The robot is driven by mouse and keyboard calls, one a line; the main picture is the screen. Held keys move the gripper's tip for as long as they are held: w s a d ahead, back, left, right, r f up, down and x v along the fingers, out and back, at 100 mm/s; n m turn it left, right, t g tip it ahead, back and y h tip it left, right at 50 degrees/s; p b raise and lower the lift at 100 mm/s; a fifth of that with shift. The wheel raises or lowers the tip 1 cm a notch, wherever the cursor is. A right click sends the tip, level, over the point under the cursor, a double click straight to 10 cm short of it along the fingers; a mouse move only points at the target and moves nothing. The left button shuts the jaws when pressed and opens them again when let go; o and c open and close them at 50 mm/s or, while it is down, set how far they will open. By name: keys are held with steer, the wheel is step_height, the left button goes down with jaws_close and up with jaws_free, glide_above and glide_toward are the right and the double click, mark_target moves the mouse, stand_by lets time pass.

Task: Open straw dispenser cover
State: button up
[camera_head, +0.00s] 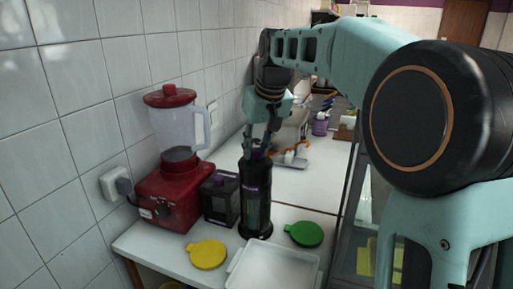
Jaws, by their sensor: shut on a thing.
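The straw dispenser (254,204) is a tall dark cylinder with a purple-tinted window. It stands upright on the white counter, in the middle of the head view. My gripper (257,149) reaches down from above onto its top. The fingers are shut on the top of the dispenser cover (256,155), a purple part of which shows between them. The cover looks seated on the body, though the fingers hide part of the join. I cannot see the inside of the dispenser.
A red blender (172,187) and a small dark box (220,198) stand just left of the dispenser. A yellow lid (208,254), a green lid (305,233) and a white tray (235,281) lie in front. The tiled wall is close on the left.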

jaws_close()
steer(key=shift+r, duration=0.1)
step_height(320, 180, up, 16)
steer(key=p, duration=1.3)
steer(key=shift+f+p, duration=0.25)
steer(key=shift+p, duration=0.1)
steer(key=o, duration=1)
jaws_free()
steer(key=shift+f, duration=0.1)
steer(key=shift+c, duration=0.2)
